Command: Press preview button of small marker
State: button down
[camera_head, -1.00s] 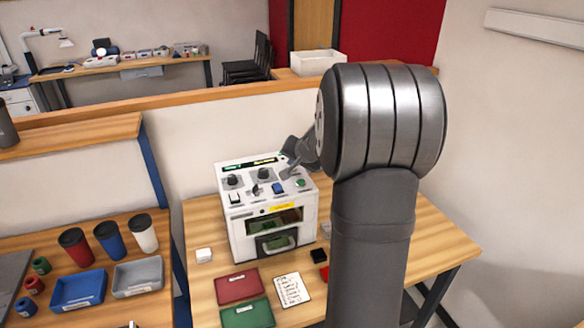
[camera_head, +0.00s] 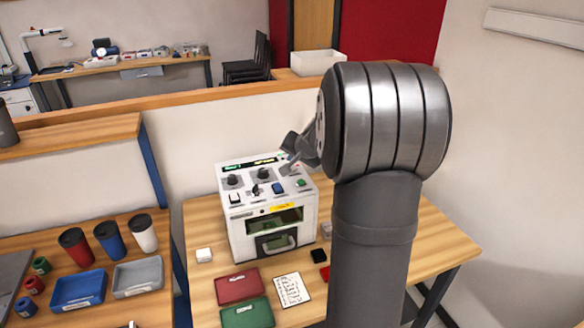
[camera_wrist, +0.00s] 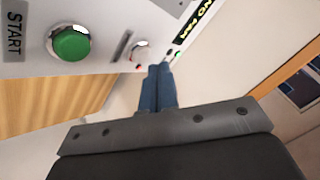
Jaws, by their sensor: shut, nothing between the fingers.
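The small marker is a white box-shaped machine (camera_head: 235,222) on the wooden table, with knobs, switches and buttons on its sloped top. A blue button (camera_head: 277,188) and a green button (camera_head: 301,183) sit near its front edge. In the wrist view the green button (camera_wrist: 72,43) is next to a START label. I cannot read which control is the preview button. My gripper (camera_head: 286,170) is over the back right of the panel, its fingers shut and empty. In the wrist view the blue-grey fingertips (camera_wrist: 159,66) are close to a small silver round control (camera_wrist: 141,50); contact cannot be told.
A red tray (camera_head: 238,286), a green tray (camera_head: 247,313) and a note sheet (camera_head: 292,289) lie before the machine. A black block (camera_head: 320,256) is to its right, a white block (camera_head: 204,255) to its left. The wall stands close behind. Cups are on the left table.

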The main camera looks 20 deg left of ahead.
jog(key=shift+r, duration=0.1)
jog(key=shift+r, duration=2.45)
jog(key=shift+r, duration=1.9)
jog(key=c, duration=0.9)
grip_release()
jog(key=shift+a, duration=0.1)
jog(key=shift+c, duration=0.2)
jog(key=o, duration=0.9)
jog(key=s+a+n, duration=0.1)
jog(key=s, duration=0.1)
jog(key=s+a+r+n+g+h, duration=0.1)
jog(key=s, duration=0.1)
jog(key=s+a+n, duration=0.1)
jog(key=a, duration=0.1)
jog(key=shift+s+r+n+g+h, duration=0.3)
jog(key=shift+s, duration=0.1)
jog(key=shift+o, duration=0.2)
jog(key=s+a+r+n+h, duration=0.1)
jog(key=s+r+n+h, duration=0.35)
jog(key=s, duration=0.25)
jog(key=x, duration=0.9)
jog(key=shift+w+f+m, duration=0.2)
jog(key=shift+f+m, duration=0.05)
jog(key=shift+m, duration=0.1)
